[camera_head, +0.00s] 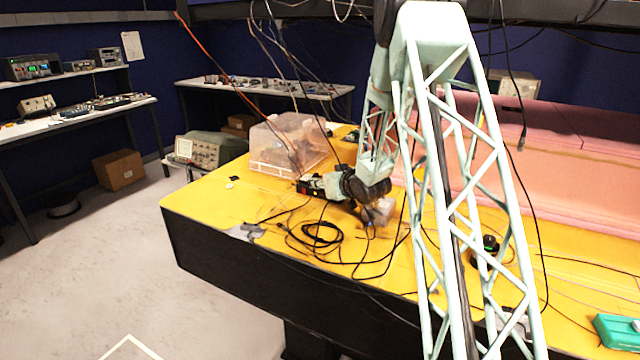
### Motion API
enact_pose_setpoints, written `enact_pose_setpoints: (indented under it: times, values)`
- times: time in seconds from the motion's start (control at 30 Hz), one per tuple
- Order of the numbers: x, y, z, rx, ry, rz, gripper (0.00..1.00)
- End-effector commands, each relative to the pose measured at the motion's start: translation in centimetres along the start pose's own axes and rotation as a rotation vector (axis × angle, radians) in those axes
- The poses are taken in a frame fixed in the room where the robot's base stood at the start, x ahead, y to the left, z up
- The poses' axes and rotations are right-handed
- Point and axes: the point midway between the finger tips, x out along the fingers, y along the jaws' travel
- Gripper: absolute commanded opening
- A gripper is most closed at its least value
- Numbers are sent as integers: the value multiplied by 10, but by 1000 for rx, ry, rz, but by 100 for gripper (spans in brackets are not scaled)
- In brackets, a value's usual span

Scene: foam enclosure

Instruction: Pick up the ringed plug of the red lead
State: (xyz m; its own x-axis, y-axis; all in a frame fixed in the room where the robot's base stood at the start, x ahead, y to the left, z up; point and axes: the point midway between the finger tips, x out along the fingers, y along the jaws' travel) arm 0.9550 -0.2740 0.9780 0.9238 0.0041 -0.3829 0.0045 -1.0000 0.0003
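An orange-red lead (212,62) hangs from the upper left and runs down towards the clear plastic box on the yellow table; its lower end is hard to follow. I cannot make out a ringed plug on it. My gripper (303,187) is at the end of my mint lattice arm, low over the table just in front of the clear box, pointing left. A small red patch shows near its tip, too small to identify. The fingers are dark and small here, so I cannot see whether they are apart or hold anything.
The clear box (272,160) stands just behind my gripper. Black cables (320,236) lie coiled in front of it on the yellow table (205,207). More leads hang from above. A green case (617,330) lies at the right. The table's left front corner is mostly bare.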

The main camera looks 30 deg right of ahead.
Motion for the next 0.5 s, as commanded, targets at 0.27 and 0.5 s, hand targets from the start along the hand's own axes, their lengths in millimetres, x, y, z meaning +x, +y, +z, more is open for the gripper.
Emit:
enact_pose_setpoints:
  times: [0.27,0.5]
  values:
    - [0,0,0,0,0,0,24]
    - [0,0,0,0,0,0,4]
